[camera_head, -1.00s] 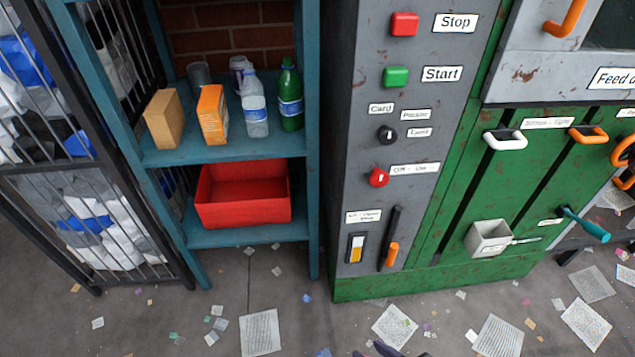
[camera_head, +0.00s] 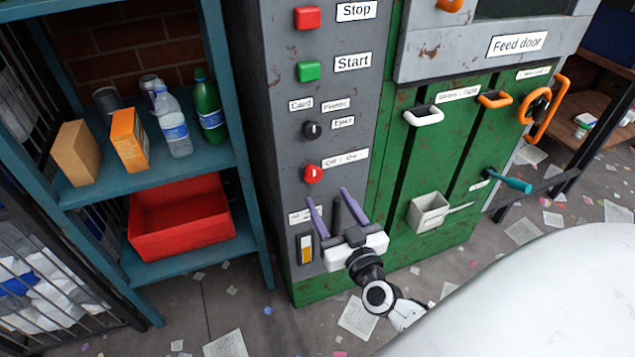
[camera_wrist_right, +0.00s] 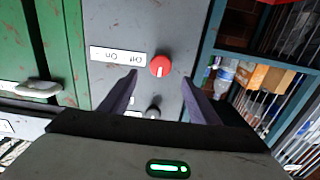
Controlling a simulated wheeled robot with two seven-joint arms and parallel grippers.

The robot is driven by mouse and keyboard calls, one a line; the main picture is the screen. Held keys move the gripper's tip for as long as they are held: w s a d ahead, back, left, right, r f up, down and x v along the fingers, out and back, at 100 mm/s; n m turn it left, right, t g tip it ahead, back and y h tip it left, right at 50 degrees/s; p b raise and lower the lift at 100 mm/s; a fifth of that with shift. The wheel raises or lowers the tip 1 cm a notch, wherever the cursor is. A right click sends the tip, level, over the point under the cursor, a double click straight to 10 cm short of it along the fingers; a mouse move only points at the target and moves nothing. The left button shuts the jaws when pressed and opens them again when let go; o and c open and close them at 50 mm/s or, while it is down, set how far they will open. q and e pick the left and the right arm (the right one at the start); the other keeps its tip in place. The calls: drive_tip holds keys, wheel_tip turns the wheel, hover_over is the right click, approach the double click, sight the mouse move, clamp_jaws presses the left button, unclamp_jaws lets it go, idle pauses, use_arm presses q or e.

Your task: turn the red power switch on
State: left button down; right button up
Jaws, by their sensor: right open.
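The red power switch (camera_head: 313,174) is a round red knob with a white mark, on the grey control panel, left of a label reading "Off - On" (camera_head: 345,159). It also shows in the right wrist view (camera_wrist_right: 160,66), upside down, with its label (camera_wrist_right: 118,55) to the left. My right gripper (camera_head: 330,198) has two purple fingers spread open, with nothing between them. In the head view it is just below the knob. In the right wrist view the knob appears beyond and between the fingertips (camera_wrist_right: 160,80), apparently not touched. My left gripper is out of view.
A red Stop button (camera_head: 307,18), a green Start button (camera_head: 309,71) and a black knob (camera_head: 312,130) are above the switch. A black lever (camera_head: 338,217) stands behind my gripper. A teal shelf (camera_head: 155,171) stands left. Papers litter the floor.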

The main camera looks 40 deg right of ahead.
sight(314, 177)
drive_tip(key=x, duration=0.7)
drive_tip(key=shift+w+b, duration=0.3)
drive_tip(key=shift+b, duration=0.05)
drive_tip(key=c, duration=1.1)
drive_tip(key=shift+o, duration=0.2)
